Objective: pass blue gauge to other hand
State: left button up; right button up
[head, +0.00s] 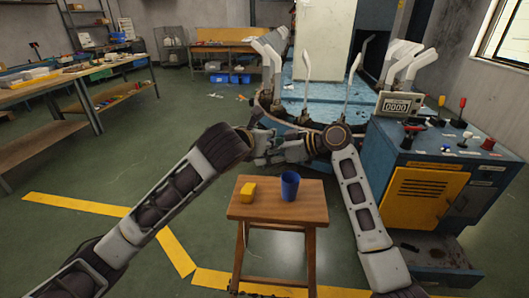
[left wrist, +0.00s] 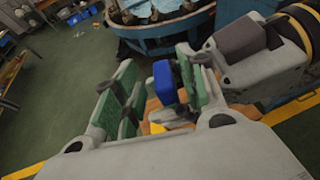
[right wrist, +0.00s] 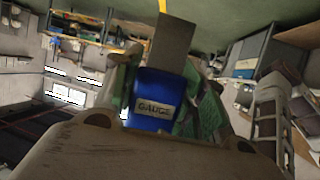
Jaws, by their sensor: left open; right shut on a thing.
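The blue gauge (right wrist: 152,100) has a label reading GAUGE and a flat grey plate (right wrist: 175,45) sticking out of it. My right gripper (head: 284,151) is shut on its blue body, with green finger pads at its sides in the right wrist view. In the left wrist view the gauge (left wrist: 165,82) stands between the spread green fingers of my left gripper (left wrist: 155,92), nearer the right finger. The left gripper is open. Both grippers meet above the stool in the head view, where the gauge is hidden or too small to make out.
A blue machine with white upright forms (head: 307,60) stands behind. A blue control cabinet (head: 440,165) with knobs and a counter is at the right. Workbenches line the left.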

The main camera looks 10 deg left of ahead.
pick_arm(q)
jog(key=shift+s+d, duration=0.15)
jog(key=shift+s, duration=0.05)
pick_arm(e)
jog(key=shift+r, duration=0.15)
pick_arm(q)
jog(key=v, duration=1.1)
jog(key=shift+s+a+r, duration=0.25)
jog(key=shift+f, duration=0.15)
notch_tip(320, 180, down, 29)
jog(key=a+n+g, duration=0.2)
jog(key=n+g, duration=0.4)
jog(key=n, duration=1.4)
jog(key=s+a+f+n+g, duration=0.2)
jog(key=s+f+n, duration=0.6)
jog(key=f, duration=0.6)
jog(key=s+a+f+n+g+y, duration=0.1)
jog(key=s+a+f+n+g, duration=0.1)
jog(key=s+f+n, duration=0.5)
jog(key=s+f+g, duration=0.1)
jog(key=s+f, duration=0.4)
jog(key=f, duration=0.2)
jog(key=shift+s+a+f+n+y, duration=0.2)
jog(key=shift+s+a+n+y, duration=0.1)
jog(key=shift+s+a+n, duration=0.1)
